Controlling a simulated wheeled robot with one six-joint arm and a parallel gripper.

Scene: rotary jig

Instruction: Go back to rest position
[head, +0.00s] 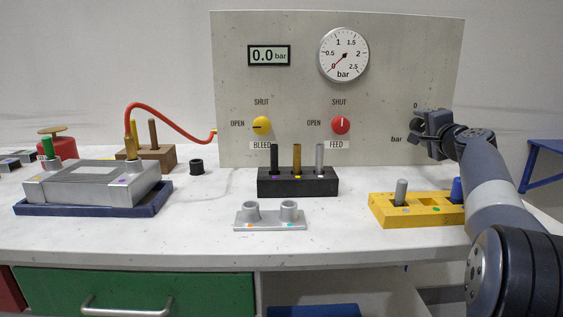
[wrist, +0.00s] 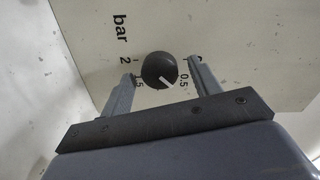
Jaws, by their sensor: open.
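My gripper (head: 420,128) is at the right side of the upright panel (head: 290,100), in front of a black knob (head: 415,114). In the wrist view my gripper (wrist: 162,80) is open, with one finger on each side of the black knob (wrist: 160,70). The knob is round with a white pointer line aimed near the 0.5 mark. I cannot tell whether the fingers touch the knob. In the head view my gripper covers most of the knob's scale.
The round gauge (head: 343,54) points near 0, and the display (head: 269,55) reads 0.0 bar. A yellow BLEED knob (head: 262,126) and a red FEED knob (head: 340,125) sit on the panel. A yellow block (head: 421,219) with pegs stands below my arm. A black block (head: 298,188) stands mid-table.

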